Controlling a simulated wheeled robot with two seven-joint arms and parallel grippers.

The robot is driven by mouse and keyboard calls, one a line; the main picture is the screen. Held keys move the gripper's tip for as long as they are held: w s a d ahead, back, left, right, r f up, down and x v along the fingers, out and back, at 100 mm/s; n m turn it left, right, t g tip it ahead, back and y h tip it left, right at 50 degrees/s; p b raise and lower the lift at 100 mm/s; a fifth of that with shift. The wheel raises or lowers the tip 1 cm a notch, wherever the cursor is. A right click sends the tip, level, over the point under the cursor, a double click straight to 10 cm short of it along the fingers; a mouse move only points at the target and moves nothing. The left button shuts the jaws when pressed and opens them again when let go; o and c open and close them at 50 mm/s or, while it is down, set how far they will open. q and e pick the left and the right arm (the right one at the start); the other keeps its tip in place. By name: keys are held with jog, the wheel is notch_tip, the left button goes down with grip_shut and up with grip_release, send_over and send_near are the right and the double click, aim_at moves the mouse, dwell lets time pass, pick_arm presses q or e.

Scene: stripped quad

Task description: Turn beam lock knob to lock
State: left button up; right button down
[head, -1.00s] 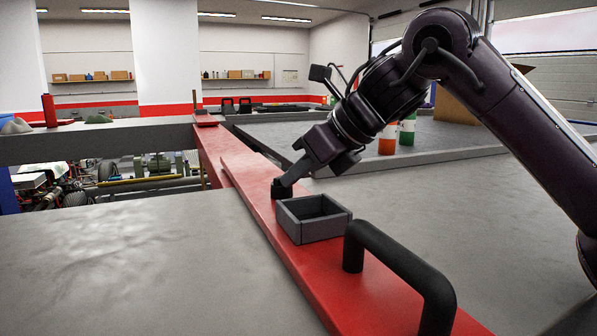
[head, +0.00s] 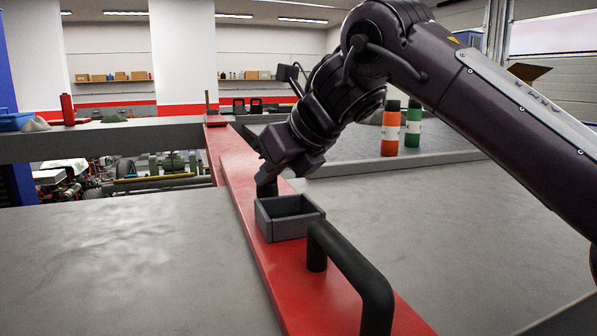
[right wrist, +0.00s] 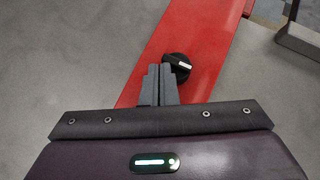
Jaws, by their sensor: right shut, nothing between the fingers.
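The beam lock knob (right wrist: 178,68) is a round black knob with a white pointer mark on the red beam (right wrist: 205,25). In the right wrist view the mark lies nearly crosswise, tilted slightly down to the right. My right gripper (right wrist: 161,70) is shut and empty, its grey fingertips together just left of the knob; whether they touch it I cannot tell. In the head view the knob (head: 267,187) is a small dark shape below my right gripper (head: 267,173), partly hidden by it. My left gripper is not in view.
A grey open box (head: 290,228) sits on the beam just nearer than the knob. A black arched handle (head: 360,275) stands nearer still. Flat grey surfaces lie on both sides of the beam. Orange (head: 389,130) and green (head: 413,126) containers stand beyond at right.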

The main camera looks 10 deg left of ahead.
jog(key=shift+a+f, duration=0.1)
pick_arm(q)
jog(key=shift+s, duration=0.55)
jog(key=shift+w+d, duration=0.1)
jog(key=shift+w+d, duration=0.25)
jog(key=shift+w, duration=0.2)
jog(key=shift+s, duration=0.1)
pick_arm(e)
jog(key=shift+w, duration=0.25)
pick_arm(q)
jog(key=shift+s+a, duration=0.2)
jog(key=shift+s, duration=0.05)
pick_arm(e)
jog(key=shift+d, duration=0.2)
